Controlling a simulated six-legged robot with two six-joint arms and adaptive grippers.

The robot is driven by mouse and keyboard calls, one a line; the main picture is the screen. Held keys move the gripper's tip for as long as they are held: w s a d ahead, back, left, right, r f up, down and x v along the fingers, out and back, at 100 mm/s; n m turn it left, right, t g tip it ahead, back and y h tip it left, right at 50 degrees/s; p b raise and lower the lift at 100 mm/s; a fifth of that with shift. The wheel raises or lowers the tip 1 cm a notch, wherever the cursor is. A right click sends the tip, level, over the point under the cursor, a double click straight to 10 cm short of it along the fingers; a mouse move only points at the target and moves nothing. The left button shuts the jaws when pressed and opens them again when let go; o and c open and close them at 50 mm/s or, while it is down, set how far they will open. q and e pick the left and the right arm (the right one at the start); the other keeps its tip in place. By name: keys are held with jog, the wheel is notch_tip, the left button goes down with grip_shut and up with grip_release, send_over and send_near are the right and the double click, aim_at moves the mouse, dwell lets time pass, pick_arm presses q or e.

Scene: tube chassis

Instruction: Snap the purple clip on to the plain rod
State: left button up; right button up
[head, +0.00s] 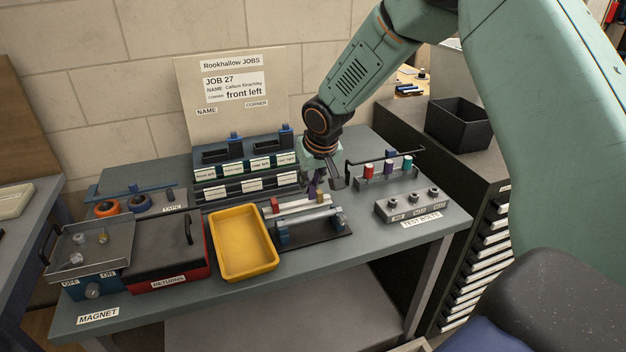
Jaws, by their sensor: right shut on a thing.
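My right gripper (325,178) reaches down from above, over the back of the rod holder on the bench. It is shut on the small purple clip (312,190), which is partly hidden by the fingers. The clip is just above and behind the pale rear rod (298,206), and I cannot tell whether they touch. That rod has a red piece near its left end and a yellowish piece near its right. A grey front rod (308,219) lies parallel, between blue end blocks. I cannot tell for sure which rod is the plain one. My left gripper is out of view.
A yellow tray (243,245) stands left of the rods. A rack with coloured pieces and a raised handle (385,172) and a test bolts block (412,205) stand to the right. A job board (232,95) stands behind.

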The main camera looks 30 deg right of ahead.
aim_at(311, 192)
jog(key=shift+s+a+r, duration=0.1)
jog(key=shift+s+r, duration=0.1)
jog(key=shift+s+m, duration=0.1)
jog(key=shift+m, duration=0.2)
jog(key=shift+w+f+b, duration=0.2)
jog(key=shift+f+b, duration=0.15)
jog(key=shift+f, duration=0.2)
jog(key=shift+b+x, duration=0.5)
jog(key=shift+x, duration=0.3)
jog(key=shift+s+a+f+b, duration=0.1)
jog(key=shift+s+f+b, duration=0.05)
jog(key=shift+f+b, duration=0.5)
jog(key=shift+s+f+b, duration=0.2)
jog(key=shift+f+b, duration=0.2)
jog(key=shift+f, duration=0.1)
jog(key=shift+w+f, duration=0.1)
jog(key=shift+f, duration=0.15)
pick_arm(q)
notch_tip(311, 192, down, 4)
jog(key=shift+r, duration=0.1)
pick_arm(e)
jog(key=shift+w, duration=0.1)
